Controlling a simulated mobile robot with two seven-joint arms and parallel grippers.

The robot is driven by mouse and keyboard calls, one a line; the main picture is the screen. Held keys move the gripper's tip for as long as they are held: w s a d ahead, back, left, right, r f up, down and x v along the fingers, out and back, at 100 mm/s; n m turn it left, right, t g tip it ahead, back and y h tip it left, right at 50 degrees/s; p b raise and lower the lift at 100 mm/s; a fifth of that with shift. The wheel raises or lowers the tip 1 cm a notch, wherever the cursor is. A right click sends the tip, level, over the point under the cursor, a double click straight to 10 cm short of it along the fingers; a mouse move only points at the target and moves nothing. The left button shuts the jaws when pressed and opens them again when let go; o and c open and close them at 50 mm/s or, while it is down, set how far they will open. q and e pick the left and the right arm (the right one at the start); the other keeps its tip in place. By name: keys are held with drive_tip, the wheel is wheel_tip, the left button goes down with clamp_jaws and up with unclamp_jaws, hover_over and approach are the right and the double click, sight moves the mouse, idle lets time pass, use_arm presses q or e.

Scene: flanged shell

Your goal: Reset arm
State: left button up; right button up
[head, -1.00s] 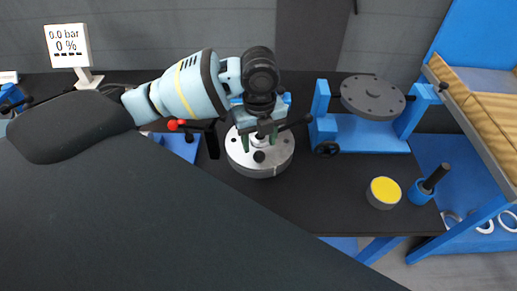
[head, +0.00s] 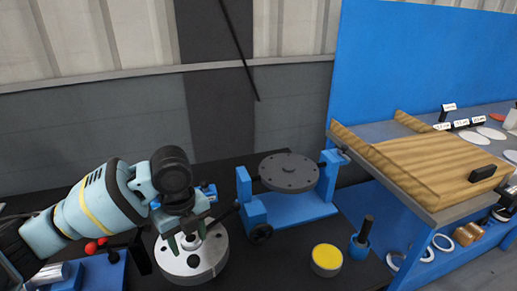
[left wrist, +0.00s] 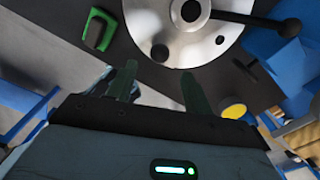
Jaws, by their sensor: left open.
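My left gripper (head: 188,240) comes in from the left in the head view, above the silver flanged disc (head: 206,262) on the dark table. In the left wrist view its two green fingers (left wrist: 157,88) are apart with nothing between them. The silver disc (left wrist: 235,25) lies beyond the fingertips there, with a dark knob and a black-handled lever on it. Whether a fingertip touches the disc cannot be told. My right gripper is not in view.
A blue stand with a dark round plate (head: 289,172) is right of the disc. A yellow-topped cylinder (head: 326,258) and a blue holder with a black handle (head: 361,240) stand near the front. A bench with a wooden tray (head: 430,165) is at the right.

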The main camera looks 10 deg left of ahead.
use_arm(q)
drive_tip(key=s+d+f+n+t+h, duration=0.2)
drive_tip(key=s+d+f+n+h, duration=0.1)
drive_tip(key=s+d+f+n, duration=0.95)
drive_tip(key=s+a+f+n+y, duration=0.1)
drive_tip(key=s+a+f+n, duration=0.2)
drive_tip(key=s+a+n, duration=0.35)
drive_tip(key=s+a+f+n+y, duration=0.2)
drive_tip(key=s+a+f+n, duration=0.15)
drive_tip(key=s, duration=0.55)
drive_tip(key=w+d+f+t+h, duration=0.2)
drive_tip(key=w+f+t, duration=0.4)
drive_tip(key=f, duration=0.3)
drive_tip(key=shift+w+d+f+n+t, duration=0.25)
drive_tip(key=shift+f+n+t, duration=0.15)
drive_tip(key=shift+t, duration=0.2)
